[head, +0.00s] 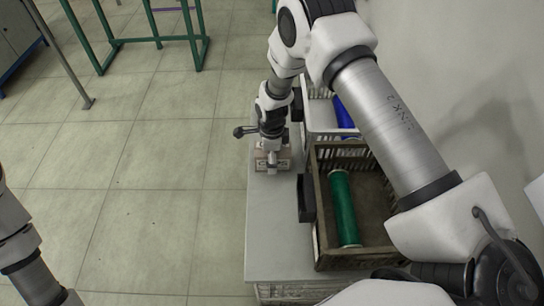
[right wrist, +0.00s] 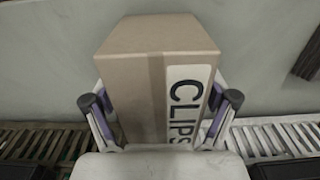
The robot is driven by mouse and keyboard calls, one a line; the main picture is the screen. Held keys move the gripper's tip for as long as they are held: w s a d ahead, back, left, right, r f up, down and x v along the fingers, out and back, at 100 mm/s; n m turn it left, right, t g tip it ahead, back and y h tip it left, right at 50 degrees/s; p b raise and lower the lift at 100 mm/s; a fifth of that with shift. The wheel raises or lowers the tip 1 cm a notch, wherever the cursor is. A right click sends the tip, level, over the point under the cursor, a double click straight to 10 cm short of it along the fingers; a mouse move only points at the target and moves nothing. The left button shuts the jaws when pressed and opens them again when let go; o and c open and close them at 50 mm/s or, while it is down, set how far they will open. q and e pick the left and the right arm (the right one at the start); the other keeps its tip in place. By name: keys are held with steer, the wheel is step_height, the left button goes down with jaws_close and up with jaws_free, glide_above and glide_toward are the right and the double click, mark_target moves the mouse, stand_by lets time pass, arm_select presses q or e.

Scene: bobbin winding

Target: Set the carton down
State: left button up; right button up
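The carton is a small brown box (right wrist: 135,85) with a white label reading CLIPS, seen large in the right wrist view. My right gripper (right wrist: 160,108) has a finger on each side of it and is shut on it. In the head view the carton (head: 262,161) is partly hidden by my right gripper (head: 272,158). It is at the grey tabletop (head: 275,235), near its left edge. I cannot tell whether its underside touches the top. My left gripper is out of view; only part of my left arm shows at the lower left.
A brown slatted crate (head: 318,225) holding a green spool (head: 343,208) stands right of the carton. Behind it is a white crate (head: 319,116) with something blue (head: 345,113) inside. The front of the tabletop is clear. A green metal frame (head: 180,42) stands on the floor beyond.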

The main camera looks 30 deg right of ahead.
steer(key=shift+r, duration=0.65)
step_height(320, 180, up, 11)
steer(key=shift+r+b, duration=0.1)
steer(key=shift+b, duration=0.5)
